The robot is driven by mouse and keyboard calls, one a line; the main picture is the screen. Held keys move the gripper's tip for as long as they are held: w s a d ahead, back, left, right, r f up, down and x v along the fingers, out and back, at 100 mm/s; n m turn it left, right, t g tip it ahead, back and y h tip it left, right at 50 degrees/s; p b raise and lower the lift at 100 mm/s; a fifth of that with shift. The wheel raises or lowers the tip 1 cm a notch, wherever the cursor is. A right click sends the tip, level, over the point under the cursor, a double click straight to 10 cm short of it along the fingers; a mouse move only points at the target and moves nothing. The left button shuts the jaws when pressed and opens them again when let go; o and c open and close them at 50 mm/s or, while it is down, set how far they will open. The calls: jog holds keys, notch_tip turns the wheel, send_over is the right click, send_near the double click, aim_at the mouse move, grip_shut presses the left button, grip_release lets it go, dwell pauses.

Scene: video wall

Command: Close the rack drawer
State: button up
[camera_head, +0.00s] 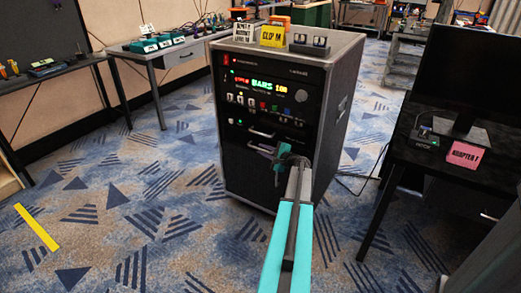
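A black equipment rack (247,183) on the carpet stands in the middle of the view. Its upper front has a lit panel (262,85) with coloured text and buttons. Below that panel is a dark drawer front (238,133) with a handle (262,133). I cannot tell how far the drawer stands out from the rack. My gripper (268,152), at the end of my teal and grey arm, is just below and right of the handle, close to the rack front. Its fingers are small and dark here, and contact with the drawer is unclear. The arm hides part of the rack's lower right front.
A yellow "CLIP 1A" sign (272,36) and small devices stand on the rack top. At right, a black desk (452,178) holds a monitor (478,75) and a pink sign (466,155). Tables line the left and back. Open carpet (130,220) lies left of the rack.

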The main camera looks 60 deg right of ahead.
jog(key=v, duration=1)
jog(key=shift+s, duration=0.4)
jog(key=shift+a+r, duration=0.15)
